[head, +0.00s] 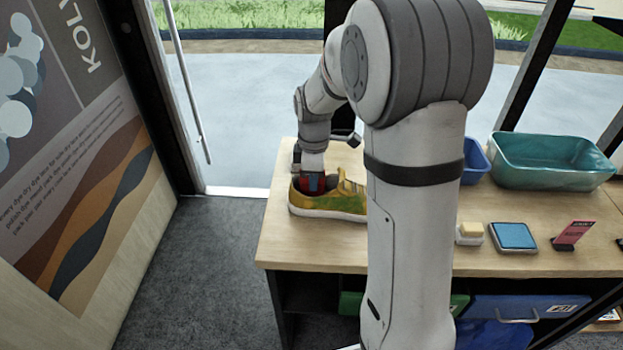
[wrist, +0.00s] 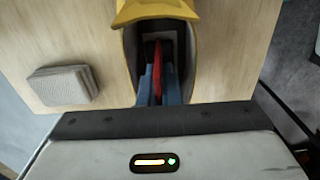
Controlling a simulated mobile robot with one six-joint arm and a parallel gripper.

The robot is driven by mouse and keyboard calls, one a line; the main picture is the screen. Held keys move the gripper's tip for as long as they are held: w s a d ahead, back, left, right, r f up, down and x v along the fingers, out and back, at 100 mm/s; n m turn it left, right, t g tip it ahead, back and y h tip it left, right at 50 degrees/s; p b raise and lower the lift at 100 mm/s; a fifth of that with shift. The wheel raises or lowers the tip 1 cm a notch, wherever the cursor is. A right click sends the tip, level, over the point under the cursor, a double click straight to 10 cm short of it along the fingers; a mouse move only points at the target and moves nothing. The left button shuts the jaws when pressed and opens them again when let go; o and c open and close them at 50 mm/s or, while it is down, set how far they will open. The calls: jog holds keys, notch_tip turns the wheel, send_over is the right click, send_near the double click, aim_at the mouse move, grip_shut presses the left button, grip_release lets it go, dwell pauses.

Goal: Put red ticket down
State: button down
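The red ticket (wrist: 157,70) stands on edge inside the opening of a yellow sneaker (wrist: 157,10). My gripper (wrist: 158,88) points down into that opening, with one blue finger on each side of the ticket, and looks shut on it. In the head view, my gripper (head: 316,183) is low in the mouth of the sneaker (head: 335,207), with red of the ticket (head: 303,184) showing beside a blue finger. The ticket's lower edge is hidden by the shoe, so I cannot tell whether it touches the insole.
A grey ridged block (wrist: 62,85) lies on the wooden table (head: 310,246) beside the shoe. My arm hides the table's middle.

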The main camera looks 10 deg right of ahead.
jog(key=shift+f, duration=0.1)
jog(key=c, duration=2.1)
grip_release()
jog(key=o, duration=0.5)
notch_tip(320, 180, up, 12)
jog(key=shift+f, duration=0.15)
jog(key=s+m+t, duration=0.1)
jog(key=s+m, duration=0.3)
jog(key=s, duration=0.3)
jog(key=s+f+m, duration=0.1)
jog(key=s+m, duration=0.4)
jog(key=s, duration=0.2)
jog(key=s+f+m+t, duration=0.1)
jog(key=s+m, duration=0.4)
jog(key=s, duration=0.2)
jog(key=shift+s+a+f+t, duration=0.1)
jog(key=shift+a+f+t, duration=0.05)
jog(key=shift+a+t, duration=0.15)
